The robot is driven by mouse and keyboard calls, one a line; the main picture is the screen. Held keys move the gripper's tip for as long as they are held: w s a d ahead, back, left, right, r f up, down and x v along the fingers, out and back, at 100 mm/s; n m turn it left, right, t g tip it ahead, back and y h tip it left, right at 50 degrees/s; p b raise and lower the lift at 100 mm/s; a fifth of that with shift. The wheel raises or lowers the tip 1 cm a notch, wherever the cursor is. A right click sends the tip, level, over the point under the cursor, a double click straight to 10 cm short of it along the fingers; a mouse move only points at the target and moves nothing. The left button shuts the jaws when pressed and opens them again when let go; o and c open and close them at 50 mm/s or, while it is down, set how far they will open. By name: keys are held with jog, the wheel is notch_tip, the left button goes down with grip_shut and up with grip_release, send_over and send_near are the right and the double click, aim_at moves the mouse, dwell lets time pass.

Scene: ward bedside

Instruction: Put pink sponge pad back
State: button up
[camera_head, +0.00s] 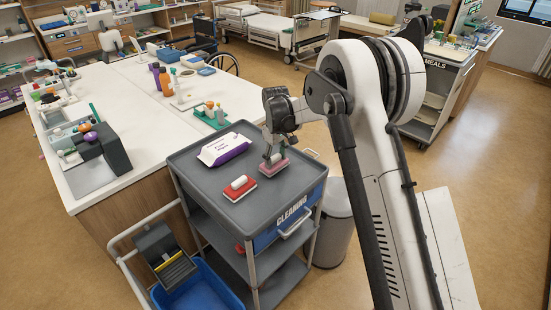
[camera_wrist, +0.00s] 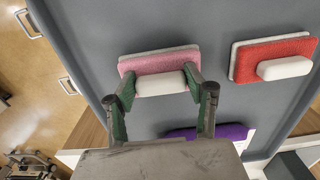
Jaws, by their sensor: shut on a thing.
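The pink sponge pad (camera_head: 274,166) is at the right part of the grey top of the cleaning cart (camera_head: 183,158). In the wrist view the pink pad (camera_wrist: 160,62) has a white backing and a white handle. My gripper (camera_head: 274,154) comes down over it. In the wrist view its two green-lined fingers (camera_wrist: 161,86) stand at either end of the white handle, shut on it. The pad lies flat and looks on or very close to the cart top; I cannot tell whether it touches.
A red sponge pad (camera_head: 239,188) with a white handle lies on the cart top, nearer the front. A white and purple wipes pack (camera_head: 226,149) lies at the back left. A white counter (camera_head: 140,90) adjoins the cart. A bin (camera_head: 334,222) stands to its right.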

jog(key=shift+f, duration=0.3)
jog(key=shift+f, duration=0.2)
jog(key=o, duration=1)
jog(key=shift+r, duration=0.15)
